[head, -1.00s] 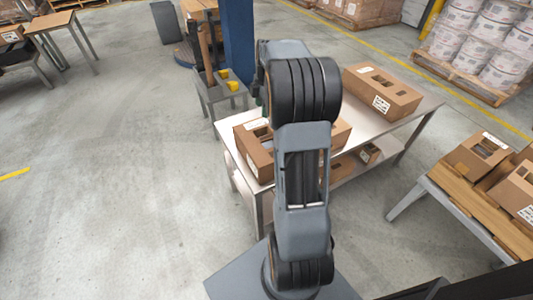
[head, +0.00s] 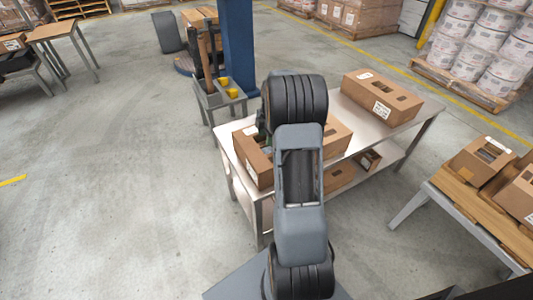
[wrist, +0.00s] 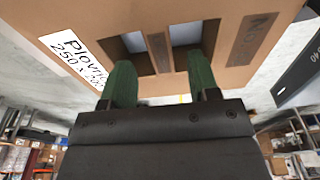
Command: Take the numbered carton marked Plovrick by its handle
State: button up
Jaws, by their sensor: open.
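The brown carton marked Plovrick (wrist: 225,20) fills the top of the wrist view, its white label partly cut off by my gripper. Its handle is a cardboard strip (wrist: 158,52) between two cut-out openings. My gripper (wrist: 160,75) is open, with one green finger on each side of the strip, at the openings. I cannot tell how deep the fingertips reach or whether they touch the cardboard. In the head view a carton (head: 252,162) stands at the table's near left end, partly hidden by my arm, which also mostly hides the gripper.
The steel table (head: 352,118) holds another labelled carton (head: 380,95) at its far right, and cartons lie on its lower shelf. Another stand (head: 470,210) with cartons is at right. A small grey stand with yellow cups (head: 228,90) and a blue column (head: 238,45) are behind. Floor at left is clear.

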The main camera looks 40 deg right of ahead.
aim_at(266, 152)
jog(key=shift+a+f, duration=0.2)
jog(key=shift+f, duration=1.7)
grip_shut()
